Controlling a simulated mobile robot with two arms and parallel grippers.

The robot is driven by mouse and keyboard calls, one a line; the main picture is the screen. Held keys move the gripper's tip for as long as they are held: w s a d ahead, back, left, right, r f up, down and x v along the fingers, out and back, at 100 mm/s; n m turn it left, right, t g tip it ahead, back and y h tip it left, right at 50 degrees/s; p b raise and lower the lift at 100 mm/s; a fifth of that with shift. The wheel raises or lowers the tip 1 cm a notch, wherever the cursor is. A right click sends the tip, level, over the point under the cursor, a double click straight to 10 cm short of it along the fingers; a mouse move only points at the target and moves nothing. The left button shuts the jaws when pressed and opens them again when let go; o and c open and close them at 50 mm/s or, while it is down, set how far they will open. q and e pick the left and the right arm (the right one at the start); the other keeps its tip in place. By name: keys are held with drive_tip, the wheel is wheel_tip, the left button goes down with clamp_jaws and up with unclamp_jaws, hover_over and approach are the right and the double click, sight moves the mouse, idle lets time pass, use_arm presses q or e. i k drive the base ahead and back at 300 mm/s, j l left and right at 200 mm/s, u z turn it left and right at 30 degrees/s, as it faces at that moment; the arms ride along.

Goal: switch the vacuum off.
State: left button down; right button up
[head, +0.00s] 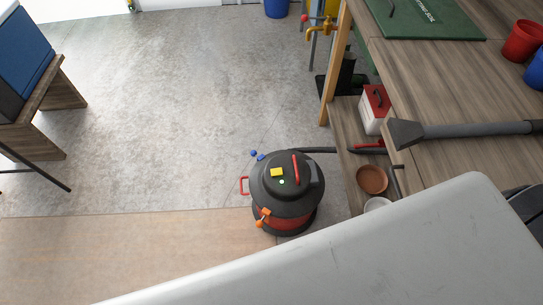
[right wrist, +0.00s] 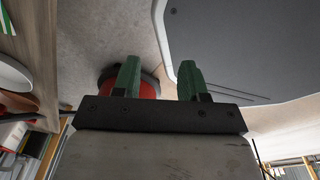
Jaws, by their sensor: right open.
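The vacuum (head: 308,208) is a round black and red canister standing upright on the floor in the head view. Its black lid carries a yellow square (head: 277,172), a small green dot (head: 282,182) and a red bar (head: 296,168). An orange latch (head: 263,214) and a red side handle (head: 244,186) show too. In the right wrist view my right gripper (right wrist: 157,80) has its two green fingers spread with nothing between them. A red and dark round thing, seemingly the vacuum (right wrist: 148,88), is partly hidden behind one finger. My left gripper is not in view.
A wooden workbench (head: 440,85) with a grey hose nozzle (head: 405,133) stands right of the vacuum. A lower shelf holds a red-lidded white box (head: 370,115) and a brown bowl (head: 371,180). Small blue pieces (head: 254,153) lie behind the vacuum. The floor to its left is clear.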

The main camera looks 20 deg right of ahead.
sight(276, 172)
drive_tip(key=i+j, duration=0.1)
drive_tip(key=i, duration=0.2)
drive_tip(key=i+j, duration=0.15)
drive_tip(key=i, duration=0.15)
drive_tip(key=z, duration=1.65)
